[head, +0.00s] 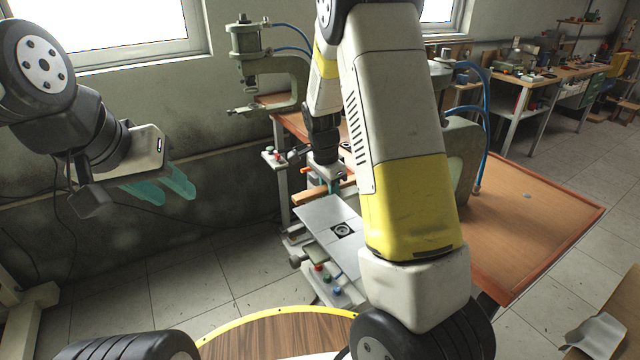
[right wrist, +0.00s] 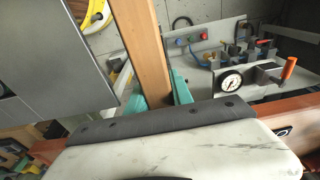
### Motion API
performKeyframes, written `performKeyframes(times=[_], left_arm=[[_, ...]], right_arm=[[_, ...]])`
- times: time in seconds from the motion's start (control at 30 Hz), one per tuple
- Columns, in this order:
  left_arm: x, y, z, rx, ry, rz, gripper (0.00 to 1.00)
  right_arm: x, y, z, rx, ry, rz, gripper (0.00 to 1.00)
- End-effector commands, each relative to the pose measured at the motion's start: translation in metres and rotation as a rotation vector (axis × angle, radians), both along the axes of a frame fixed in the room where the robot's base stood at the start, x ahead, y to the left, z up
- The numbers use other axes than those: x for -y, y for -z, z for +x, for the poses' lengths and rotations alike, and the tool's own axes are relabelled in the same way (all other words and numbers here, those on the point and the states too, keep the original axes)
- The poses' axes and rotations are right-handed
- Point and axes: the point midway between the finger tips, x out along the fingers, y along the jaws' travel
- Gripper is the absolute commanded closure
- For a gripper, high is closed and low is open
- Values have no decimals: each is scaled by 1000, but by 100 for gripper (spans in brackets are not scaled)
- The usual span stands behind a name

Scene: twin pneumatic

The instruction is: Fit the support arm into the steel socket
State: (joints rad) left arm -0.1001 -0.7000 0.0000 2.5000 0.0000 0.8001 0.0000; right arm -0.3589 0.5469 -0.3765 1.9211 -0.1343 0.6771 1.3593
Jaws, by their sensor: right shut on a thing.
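A long wooden bar, which looks to be the support arm (right wrist: 145,50), is held between the teal fingers of my right gripper (right wrist: 158,96). It runs away from the gripper to the top of the right wrist view. In the head view the bar (head: 312,197) shows as a short brown length beside the right gripper (head: 332,186), partly hidden by my right arm. A pale steel plate (head: 318,215) lies just below and nearer. A dark square with a round fitting, perhaps the steel socket (head: 342,230), is set in it. My left gripper (head: 176,196) is open and empty, away at the left.
Two grey-green C-frame presses (head: 290,85) with blue hoses stand by the wooden bench (head: 525,235). A gauge (right wrist: 230,82) and an orange-handled lever (right wrist: 288,68) are right of the bar.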

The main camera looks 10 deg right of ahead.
Motion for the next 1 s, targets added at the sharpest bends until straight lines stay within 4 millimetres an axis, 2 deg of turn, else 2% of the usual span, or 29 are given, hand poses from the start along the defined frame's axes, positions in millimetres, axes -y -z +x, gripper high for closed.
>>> performKeyframes(times=[1.0], left_arm=[[0, 0, 0, 0, 0, 0, 64]], right_arm=[[0, 26, 0, -1, 0, 0, 100]])
